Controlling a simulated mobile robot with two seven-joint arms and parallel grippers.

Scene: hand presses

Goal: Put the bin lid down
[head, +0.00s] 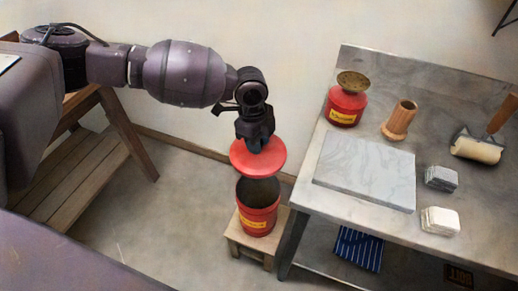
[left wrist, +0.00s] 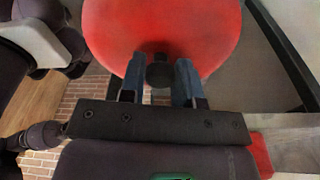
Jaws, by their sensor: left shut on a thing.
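The red round bin lid (head: 258,159) is held by my left gripper (head: 256,143), which points down above it. In the left wrist view the lid (left wrist: 165,28) fills the top, and the fingers of the gripper (left wrist: 158,82) are shut on its dark knob (left wrist: 159,72). The lid hangs above the red bin (head: 258,222), which has a yellow label and an open, dark mouth. The lid overlaps the bin's far side in the head view; the gap between them is hard to judge. My right gripper is not in view.
The bin stands on a low wooden stool (head: 233,236) beside a metal table (head: 310,192). On the table are a red can with a brass dish top (head: 344,107), a wooden piece (head: 399,120), a grey slab (head: 367,172), a roller (head: 477,149) and two small stacks (head: 440,221).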

